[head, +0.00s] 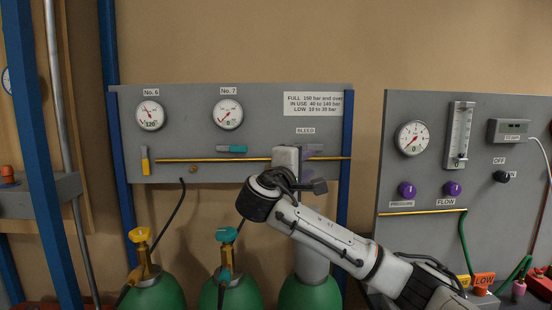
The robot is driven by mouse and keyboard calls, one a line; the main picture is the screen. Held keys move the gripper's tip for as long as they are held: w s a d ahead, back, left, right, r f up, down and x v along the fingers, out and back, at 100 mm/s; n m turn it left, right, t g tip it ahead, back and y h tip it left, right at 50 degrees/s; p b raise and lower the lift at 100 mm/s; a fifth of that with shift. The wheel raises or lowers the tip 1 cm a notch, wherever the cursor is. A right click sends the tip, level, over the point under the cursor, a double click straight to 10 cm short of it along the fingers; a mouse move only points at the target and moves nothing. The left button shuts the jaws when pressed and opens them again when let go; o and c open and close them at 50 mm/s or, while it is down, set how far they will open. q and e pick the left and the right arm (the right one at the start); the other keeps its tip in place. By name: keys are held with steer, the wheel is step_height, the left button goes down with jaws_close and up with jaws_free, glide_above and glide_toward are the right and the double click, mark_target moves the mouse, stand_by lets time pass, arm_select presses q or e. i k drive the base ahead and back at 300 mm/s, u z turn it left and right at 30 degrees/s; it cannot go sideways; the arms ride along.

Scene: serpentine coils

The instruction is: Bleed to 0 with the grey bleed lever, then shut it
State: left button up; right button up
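The grey bleed lever (314,148) is under the BLEED label (305,130) on the left panel, mostly hidden behind my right gripper. My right gripper (292,160) is in front of the brass pipe at that spot, seen from behind. Its fingertips are hidden, so I cannot tell whether it is open, shut or touching the lever. The No. 6 gauge (150,115) shows 120. The No. 7 gauge (227,113) appears to show 0, its needle low on the left. My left gripper is not in view.
A yellow lever (145,160) stands upright and a teal lever (231,149) lies level along the brass pipe (215,159). Green cylinders with yellow (140,235) and teal (226,235) valve tops stand below. A second panel (400,180) with purple knobs is at right.

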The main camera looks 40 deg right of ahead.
mark_target(316, 147)
steer(key=u, duration=2.45)
steer(key=k, duration=1.55)
steer(key=z, duration=1.5)
